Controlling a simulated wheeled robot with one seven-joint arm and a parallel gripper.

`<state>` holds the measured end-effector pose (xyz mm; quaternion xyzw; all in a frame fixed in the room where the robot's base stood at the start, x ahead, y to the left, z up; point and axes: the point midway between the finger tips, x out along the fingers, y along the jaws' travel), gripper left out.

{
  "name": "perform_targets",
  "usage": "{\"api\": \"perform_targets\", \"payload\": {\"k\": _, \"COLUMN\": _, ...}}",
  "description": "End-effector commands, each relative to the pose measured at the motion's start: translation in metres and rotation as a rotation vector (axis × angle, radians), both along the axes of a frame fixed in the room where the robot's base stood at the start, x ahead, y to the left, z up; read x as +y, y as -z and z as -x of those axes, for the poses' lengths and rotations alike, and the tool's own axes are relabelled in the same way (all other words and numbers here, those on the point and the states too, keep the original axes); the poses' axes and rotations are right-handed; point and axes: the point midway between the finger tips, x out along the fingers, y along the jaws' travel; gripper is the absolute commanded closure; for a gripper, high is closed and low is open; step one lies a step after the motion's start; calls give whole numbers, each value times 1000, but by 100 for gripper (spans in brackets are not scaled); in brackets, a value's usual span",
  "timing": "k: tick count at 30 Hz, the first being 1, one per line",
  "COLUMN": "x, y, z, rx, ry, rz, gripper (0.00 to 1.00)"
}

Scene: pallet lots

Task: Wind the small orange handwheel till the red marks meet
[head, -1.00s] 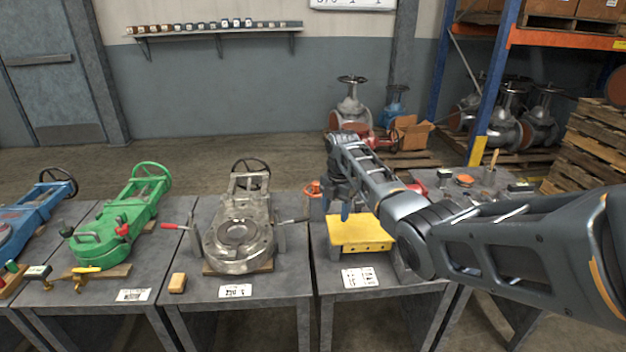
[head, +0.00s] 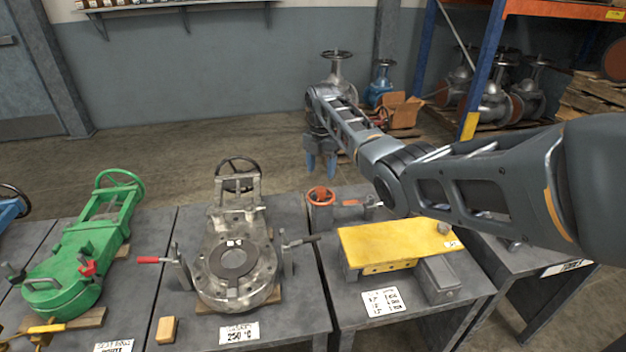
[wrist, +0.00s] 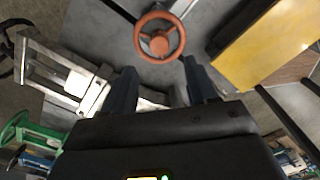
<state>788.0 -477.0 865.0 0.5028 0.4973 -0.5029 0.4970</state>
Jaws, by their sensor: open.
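The small orange handwheel (head: 321,196) is at the back left of the bench with the yellow plate, just right of the grey valve. In the wrist view the handwheel (wrist: 159,37) lies beyond the fingertips, near the top, with its rim and spokes showing. My gripper (head: 321,166) is above and behind the handwheel in the head view, fingers pointing down. In the wrist view my gripper (wrist: 162,82) has its two fingers apart with nothing held between them. No red marks can be made out.
A yellow plate (head: 395,242) covers much of the right bench, beside a grey box (head: 437,279). A green valve (head: 85,245) is farther left. Open floor lies behind the benches.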

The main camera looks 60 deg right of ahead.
Motion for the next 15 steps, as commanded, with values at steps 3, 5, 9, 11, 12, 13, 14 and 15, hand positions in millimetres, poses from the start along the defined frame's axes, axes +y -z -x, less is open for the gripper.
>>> {"api": "perform_targets", "payload": {"k": 3, "x": 1, "y": 11, "z": 0, "rx": 2, "ry": 0, "rz": -2, "gripper": 42}}
{"api": "perform_targets", "payload": {"k": 5, "x": 1, "y": 20, "z": 1, "rx": 2, "ry": 1, "rz": -2, "gripper": 42}}
{"api": "perform_targets", "payload": {"k": 9, "x": 1, "y": 42, "z": 0, "rx": 3, "ry": 1, "rz": -2, "gripper": 42}}
{"api": "perform_targets", "payload": {"k": 11, "x": 1, "y": 51, "z": 1, "rx": 3, "ry": 0, "rz": -2, "gripper": 42}}
{"api": "perform_targets", "payload": {"k": 12, "x": 1, "y": 57, "z": 0, "rx": 2, "ry": 0, "rz": -2, "gripper": 42}}
{"api": "perform_targets", "payload": {"k": 13, "x": 1, "y": 61, "z": 0, "rx": 2, "ry": 0, "rz": -2, "gripper": 42}}
{"api": "perform_targets", "payload": {"k": 14, "x": 1, "y": 64, "z": 0, "rx": 2, "ry": -1, "rz": -1, "gripper": 42}}
{"api": "perform_targets", "payload": {"k": 15, "x": 0, "y": 67, "z": 0, "rx": 1, "ry": -1, "rz": -1, "gripper": 42}}
